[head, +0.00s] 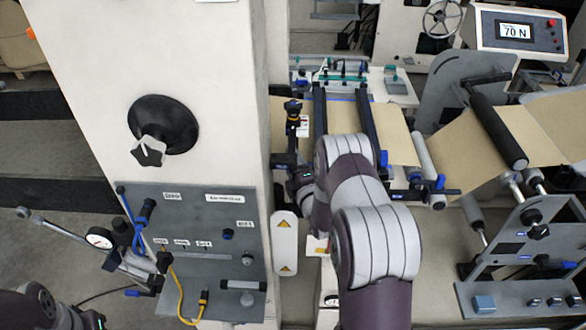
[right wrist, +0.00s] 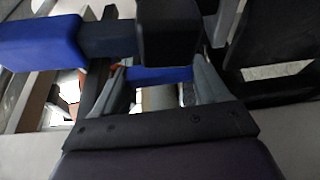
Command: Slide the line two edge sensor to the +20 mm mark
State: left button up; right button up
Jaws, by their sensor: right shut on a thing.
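My right gripper (right wrist: 160,78) has both fingers around a blue and black block, which I take to be the edge sensor (right wrist: 168,35), in the right wrist view. In the head view the right gripper (head: 293,168) is at the left side of the web line, mostly hidden by its own wrist. A black bracket (head: 283,158) shows just beyond it. The scale and the +20 mm mark cannot be made out. Of my left arm only a dark link shows at the bottom left of the head view; its fingers are out of the picture.
Brown kraft web (head: 398,135) runs over rollers to the right of my right arm. A black post with a yellow ring (head: 293,108) stands just behind the gripper. A pale machine column (head: 225,100) and grey panel (head: 190,250) stand close on the left. A display (head: 515,31) reads 70 N.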

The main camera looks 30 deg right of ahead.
jog(key=o, duration=1.2)
jog(key=shift+d, duration=0.15)
jog(key=shift+o, duration=0.2)
jog(key=shift+d, duration=0.1)
jog(key=s+a+b, duration=0.2)
jog(key=s+b, duration=0.2)
jog(key=s, duration=0.8)
jog(key=shift+s, duration=0.35)
